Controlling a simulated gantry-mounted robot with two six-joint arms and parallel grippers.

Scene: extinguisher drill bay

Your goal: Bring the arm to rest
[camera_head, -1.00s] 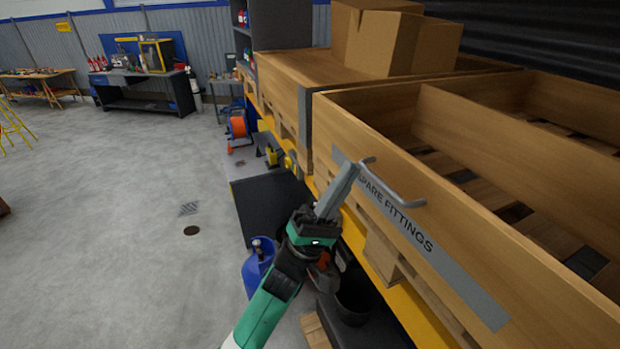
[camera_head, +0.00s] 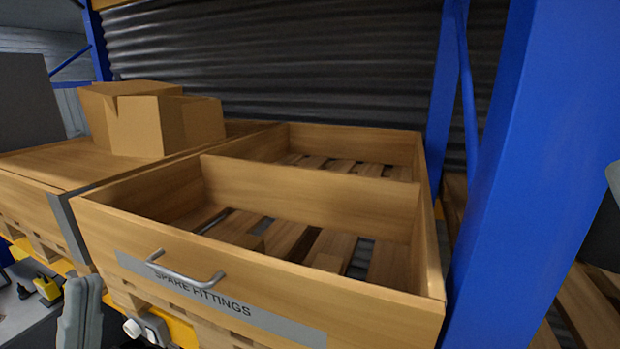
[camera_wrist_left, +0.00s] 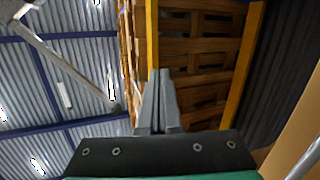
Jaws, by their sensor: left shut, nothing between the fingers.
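My left gripper (camera_head: 84,288) shows at the lower left of the head view, its grey fingers pointing up. The fingers are together and empty, and they also show in the left wrist view (camera_wrist_left: 162,80). The gripper is left of the grey bar handle (camera_head: 186,272) and apart from it. The handle is on the front of the wooden drawer (camera_head: 100,228) labelled SPARE FITTINGS. The right gripper is not in view.
Cardboard boxes (camera_head: 140,125) stand on the wooden top left of the drawer. A thick blue rack post (camera_head: 530,170) rises at the right. A yellow-and-black item (camera_head: 47,290) sits at the lower left. The wrist view shows wooden pallets (camera_wrist_left: 205,60) and a yellow beam (camera_wrist_left: 243,75).

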